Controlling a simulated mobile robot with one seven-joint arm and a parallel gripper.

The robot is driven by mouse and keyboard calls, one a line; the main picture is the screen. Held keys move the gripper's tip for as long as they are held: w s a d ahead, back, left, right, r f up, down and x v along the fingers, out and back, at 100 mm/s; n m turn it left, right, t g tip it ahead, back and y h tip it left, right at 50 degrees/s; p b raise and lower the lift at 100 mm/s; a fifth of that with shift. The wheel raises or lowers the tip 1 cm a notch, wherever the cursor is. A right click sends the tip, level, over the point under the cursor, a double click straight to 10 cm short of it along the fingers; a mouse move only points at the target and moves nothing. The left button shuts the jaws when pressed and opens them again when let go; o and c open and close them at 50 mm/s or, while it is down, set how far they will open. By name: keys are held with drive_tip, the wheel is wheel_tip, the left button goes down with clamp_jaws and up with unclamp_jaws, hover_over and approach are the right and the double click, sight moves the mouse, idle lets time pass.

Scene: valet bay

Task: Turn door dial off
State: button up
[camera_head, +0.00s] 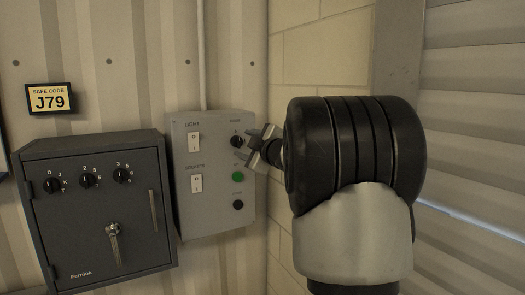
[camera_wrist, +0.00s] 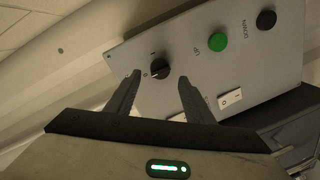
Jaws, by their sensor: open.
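The door dial is a small black knob (camera_head: 237,141) at the upper right of a grey control panel (camera_head: 184,230) on the wall. In the wrist view the dial (camera_wrist: 160,69) stands ahead of my open fingers, a little beyond their tips. My gripper (camera_wrist: 158,82) is open and empty, its two fingers spread to either side of the dial. In the head view my gripper (camera_head: 260,148) comes in from the right, close beside the dial. Whether a fingertip touches the dial I cannot tell.
Below the dial are a green button (camera_head: 238,177) and a black button (camera_head: 238,205). White light (camera_head: 194,143) and socket (camera_head: 196,183) switches sit left of it. A dark safe (camera_head: 80,240) with several dials and a handle hangs left of the panel.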

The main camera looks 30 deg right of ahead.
drive_tip(key=s+r, duration=0.1)
drive_tip(key=s, duration=1.2)
drive_tip(key=shift+d, duration=0.2)
